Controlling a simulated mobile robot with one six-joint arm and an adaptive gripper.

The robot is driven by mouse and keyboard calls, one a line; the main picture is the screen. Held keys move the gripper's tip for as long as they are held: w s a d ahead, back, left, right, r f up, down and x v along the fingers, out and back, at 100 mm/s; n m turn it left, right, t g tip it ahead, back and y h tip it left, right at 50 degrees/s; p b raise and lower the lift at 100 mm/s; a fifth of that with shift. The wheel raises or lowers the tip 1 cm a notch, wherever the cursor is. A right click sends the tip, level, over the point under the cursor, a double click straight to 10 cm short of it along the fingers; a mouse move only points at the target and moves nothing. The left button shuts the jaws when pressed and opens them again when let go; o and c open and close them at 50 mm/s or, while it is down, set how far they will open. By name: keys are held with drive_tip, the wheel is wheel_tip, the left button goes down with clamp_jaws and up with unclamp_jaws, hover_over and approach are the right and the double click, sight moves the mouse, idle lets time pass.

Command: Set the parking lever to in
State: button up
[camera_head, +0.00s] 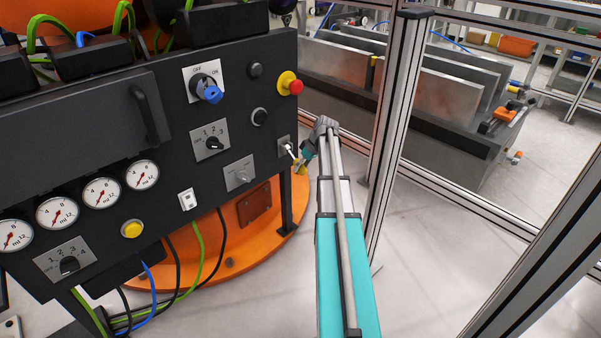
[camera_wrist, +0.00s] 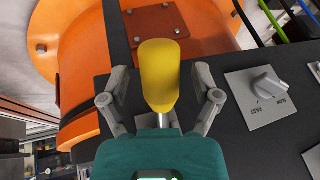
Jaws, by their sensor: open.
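The parking lever (camera_head: 299,164) has a metal shaft and a yellow handle. It sticks out from a small plate at the right edge of the black panel, and its handle slants downward in the head view. In the wrist view its yellow handle (camera_wrist: 159,70) fills the middle. My gripper (camera_head: 309,153) is at the lever, mostly hidden by my arm in the head view. In the wrist view the gripper (camera_wrist: 161,80) is open, one finger on each side of the handle, with visible gaps. Any lettering on the lever plate is unreadable.
A red emergency button (camera_head: 290,84) and a blue rotary switch (camera_head: 207,90) sit above. An aluminium post (camera_head: 398,110) stands right of my arm. An orange base (camera_head: 235,250) lies below.

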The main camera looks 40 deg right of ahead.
drive_tip(key=shift+w+a+f, duration=0.1)
drive_tip(key=shift+w+f, duration=0.05)
drive_tip(key=shift+f, duration=0.15)
clamp_jaws()
idle(0.5)
